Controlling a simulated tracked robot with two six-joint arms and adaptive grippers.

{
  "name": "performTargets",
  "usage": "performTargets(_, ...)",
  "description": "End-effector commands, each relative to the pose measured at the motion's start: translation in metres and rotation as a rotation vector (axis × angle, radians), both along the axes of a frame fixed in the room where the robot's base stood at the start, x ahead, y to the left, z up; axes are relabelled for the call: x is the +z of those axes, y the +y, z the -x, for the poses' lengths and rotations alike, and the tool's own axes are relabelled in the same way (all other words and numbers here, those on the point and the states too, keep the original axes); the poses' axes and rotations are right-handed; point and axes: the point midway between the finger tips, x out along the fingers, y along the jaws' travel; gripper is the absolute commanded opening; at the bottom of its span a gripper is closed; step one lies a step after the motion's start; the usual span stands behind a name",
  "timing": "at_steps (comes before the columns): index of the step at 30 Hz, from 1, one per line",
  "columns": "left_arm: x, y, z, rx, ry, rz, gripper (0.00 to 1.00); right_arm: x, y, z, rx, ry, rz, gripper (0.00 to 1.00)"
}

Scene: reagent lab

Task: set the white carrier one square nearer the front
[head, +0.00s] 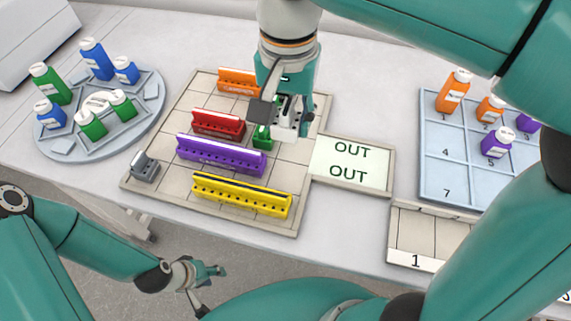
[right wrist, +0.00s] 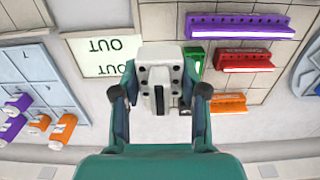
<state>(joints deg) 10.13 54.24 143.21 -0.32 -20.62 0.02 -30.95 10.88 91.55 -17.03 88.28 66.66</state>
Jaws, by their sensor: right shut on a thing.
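The white carrier (head: 286,123) is a small block with dark holes, between the fingers of my right gripper (head: 284,108) at the right part of the tiled board (head: 150,182). My right gripper is shut on it. In the right wrist view the white carrier (right wrist: 160,56) fills the space between the fingers of the right gripper (right wrist: 160,92). I cannot tell for sure whether its underside touches the board. My left gripper (head: 203,283) hangs low at the front left, off the table, open and empty.
Red (head: 218,124), orange (head: 238,81), purple (head: 220,155), yellow (head: 242,195), grey (head: 145,167) and partly hidden green (head: 262,137) carriers stand on the board. An OUT panel (head: 350,162) adjoins its right side. A round bottle tray (head: 150,109) is left, a blue bottle tray (head: 432,152) right.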

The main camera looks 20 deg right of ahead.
Motion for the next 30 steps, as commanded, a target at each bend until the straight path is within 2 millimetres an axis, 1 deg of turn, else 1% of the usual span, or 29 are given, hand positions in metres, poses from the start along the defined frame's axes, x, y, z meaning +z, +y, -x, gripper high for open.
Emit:
performTargets(1,-0.005,0.0,0.0,0.0,0.0,0.0,0.4,-0.018,-0.002,0.001,-0.003,0.006,0.003,0.08)
performTargets(3,-0.008,0.0,0.0,0.0,0.0,0.0,0.4,-0.037,-0.002,0.001,-0.005,0.005,0.003,0.08)
performTargets(6,-0.011,0.0,0.0,0.0,0.0,0.0,0.4,-0.062,-0.003,0.001,-0.006,0.004,0.003,0.08)
performTargets(9,-0.013,0.0,0.0,0.0,-0.001,0.0,0.4,-0.081,-0.003,0.001,-0.007,0.003,0.003,0.08)
performTargets(12,-0.014,0.0,0.0,0.0,-0.001,0.0,0.4,-0.093,-0.003,0.0,-0.008,0.001,0.0,0.08)
performTargets(17,-0.014,0.0,0.0,0.0,-0.001,0.0,0.4,-0.103,-0.003,0.0,-0.009,0.001,0.001,0.08)
performTargets(24,-0.018,0.0,0.0,0.0,-0.001,0.0,0.4,-0.135,-0.003,0.001,-0.009,0.003,0.002,0.08)
performTargets(27,-0.018,0.0,0.0,0.0,-0.001,0.0,0.4,-0.142,-0.003,0.0,-0.009,0.001,0.001,0.08)
performTargets(30,-0.018,0.0,0.0,0.0,-0.001,0.0,0.4,-0.142,-0.003,0.0,-0.009,-0.001,0.0,0.08)
